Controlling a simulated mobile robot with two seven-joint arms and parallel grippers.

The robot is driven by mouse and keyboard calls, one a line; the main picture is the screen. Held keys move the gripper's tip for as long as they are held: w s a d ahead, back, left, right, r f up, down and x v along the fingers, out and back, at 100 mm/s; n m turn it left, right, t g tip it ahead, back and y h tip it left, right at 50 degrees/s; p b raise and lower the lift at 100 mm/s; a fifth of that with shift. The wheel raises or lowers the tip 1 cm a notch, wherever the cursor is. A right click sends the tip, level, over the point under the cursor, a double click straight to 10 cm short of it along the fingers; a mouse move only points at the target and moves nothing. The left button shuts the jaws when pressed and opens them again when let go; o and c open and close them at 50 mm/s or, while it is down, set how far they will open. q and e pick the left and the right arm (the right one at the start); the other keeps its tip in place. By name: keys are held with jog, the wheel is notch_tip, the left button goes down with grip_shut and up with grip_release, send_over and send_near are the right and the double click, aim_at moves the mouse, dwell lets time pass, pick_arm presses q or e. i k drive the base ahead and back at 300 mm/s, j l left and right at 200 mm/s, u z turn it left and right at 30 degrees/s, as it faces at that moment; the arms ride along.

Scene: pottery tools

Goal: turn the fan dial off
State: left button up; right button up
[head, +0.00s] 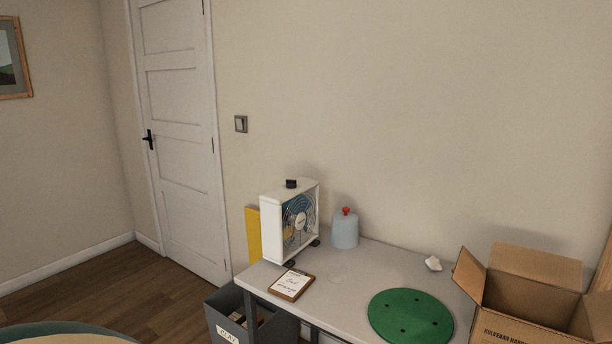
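A white box fan (278,222) with a blue-looking grille stands upright at the left back of the grey table (345,290). Its dial (291,184) is a small black knob on the fan's top face. The dial's setting is too small to read. Neither of my grippers shows in the head view.
A clipboard (292,284), a grey jug with a red cap (345,229), a green round disc (410,317) and a white lump (433,263) lie or stand on the table. An open cardboard box (525,300) is at the right. A dark bin (226,318) stands below left.

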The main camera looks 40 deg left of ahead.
aim_at(289, 184)
jog(key=j+z, duration=0.35)
jog(key=j, duration=0.7)
jog(key=j+z, duration=0.1)
jog(key=j, duration=1)
jog(key=k+j, duration=0.15)
jog(key=j, duration=0.9)
jog(key=i+z, duration=0.05)
